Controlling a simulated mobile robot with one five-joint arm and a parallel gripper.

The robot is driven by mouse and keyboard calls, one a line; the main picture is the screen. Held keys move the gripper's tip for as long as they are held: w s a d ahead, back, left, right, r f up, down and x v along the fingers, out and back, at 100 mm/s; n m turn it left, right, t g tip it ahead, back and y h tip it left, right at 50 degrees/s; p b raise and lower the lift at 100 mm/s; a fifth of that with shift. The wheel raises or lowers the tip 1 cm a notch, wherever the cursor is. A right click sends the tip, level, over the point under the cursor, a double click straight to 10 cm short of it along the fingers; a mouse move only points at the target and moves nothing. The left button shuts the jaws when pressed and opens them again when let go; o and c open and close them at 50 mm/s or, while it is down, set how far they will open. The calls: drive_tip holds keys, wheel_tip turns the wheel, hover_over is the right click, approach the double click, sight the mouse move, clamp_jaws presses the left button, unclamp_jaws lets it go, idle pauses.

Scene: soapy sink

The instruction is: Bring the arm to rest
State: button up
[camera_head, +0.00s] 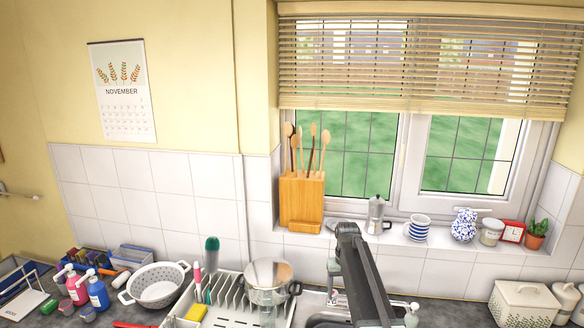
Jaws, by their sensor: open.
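My dark grey arm rises from the bottom edge, right of centre, in the head view. Its upper end stands in front of the tiles below the window. I cannot make out any gripper fingers; my gripper is not in view. Nothing held by the arm can be seen.
A white dish rack (242,312) holds a steel pot (268,283), with a white colander (157,285) to its left. Soap bottles (97,291) stand further left. The sill holds a wooden spoon block (301,200), a moka pot (376,215) and a striped mug (418,228). A cream bin (522,305) stands right.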

drive_tip(key=shift+m, duration=0.3)
drive_tip(key=s+f+b, duration=0.5)
drive_tip(key=s+f, duration=0.1)
drive_tip(key=s, duration=0.2)
drive_tip(key=s+f+b, duration=0.6)
drive_tip(key=s, duration=0.2)
drive_tip(key=s+f+b, duration=0.6)
drive_tip(key=s, duration=0.3)
drive_tip(key=shift+a+f, duration=0.35)
drive_tip(key=shift+a, duration=0.05)
drive_tip(key=shift+r, duration=0.2)
